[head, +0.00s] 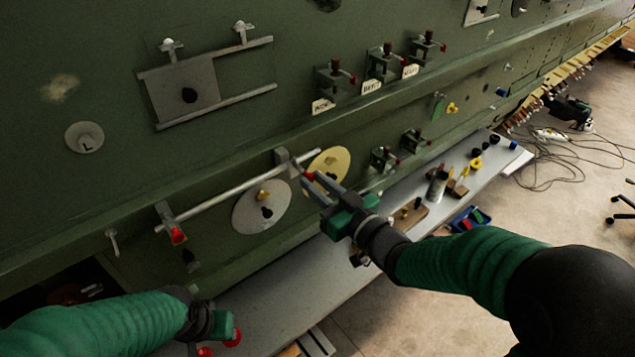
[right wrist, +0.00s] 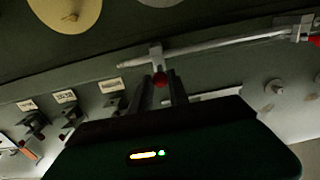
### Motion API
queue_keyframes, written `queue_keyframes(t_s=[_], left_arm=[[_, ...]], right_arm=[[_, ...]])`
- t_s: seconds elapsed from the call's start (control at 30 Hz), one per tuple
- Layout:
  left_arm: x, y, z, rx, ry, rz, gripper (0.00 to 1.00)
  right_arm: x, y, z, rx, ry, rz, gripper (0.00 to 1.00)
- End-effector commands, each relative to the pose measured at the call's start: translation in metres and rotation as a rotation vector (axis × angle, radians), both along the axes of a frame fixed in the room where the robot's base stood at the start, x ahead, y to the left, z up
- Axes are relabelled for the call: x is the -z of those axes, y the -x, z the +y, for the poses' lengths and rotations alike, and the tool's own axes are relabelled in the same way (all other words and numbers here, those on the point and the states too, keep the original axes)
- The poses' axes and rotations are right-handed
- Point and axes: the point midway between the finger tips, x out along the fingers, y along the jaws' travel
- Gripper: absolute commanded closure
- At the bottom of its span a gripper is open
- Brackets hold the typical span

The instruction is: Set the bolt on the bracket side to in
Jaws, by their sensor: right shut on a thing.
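A pale rod (head: 225,194) runs along the green fuselage skin through a left bracket (head: 165,213) and a right bracket (head: 283,158). A red knob (head: 309,176) is at the right bracket end, and another red end (head: 178,236) is at the left bracket. My right gripper (head: 312,186) is shut on the right red knob. In the right wrist view, this knob (right wrist: 160,79) sits between the fingertips below the rod (right wrist: 215,48). Which red part is the bolt, and whether it is in, I cannot tell. My left gripper (head: 222,325) is low at left; its jaws are unclear.
Labelled clamps (head: 383,62) with red tips stand above right. A grey shelf (head: 262,303) below holds loose parts, including a can (head: 437,187). Cables (head: 560,150) lie on the floor.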

Motion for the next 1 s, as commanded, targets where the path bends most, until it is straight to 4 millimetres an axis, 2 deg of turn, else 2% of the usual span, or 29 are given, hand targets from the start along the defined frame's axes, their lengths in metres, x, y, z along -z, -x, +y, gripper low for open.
queue_keyframes(t_s=[0.67,0.87,1.0], left_arm=[[0.001,0.000,0.000,0.000,0.000,0.000,0.59],[0.014,0.000,0.000,0.000,0.000,0.000,0.59],[0.014,0.000,0.000,0.000,0.000,0.000,0.59]], right_arm=[[-0.002,-0.002,-0.001,0.007,-0.002,-0.005,1.00],[0.000,-0.020,0.011,0.006,-0.003,-0.009,1.00],[-0.003,-0.025,0.015,0.007,-0.003,-0.006,1.00]])
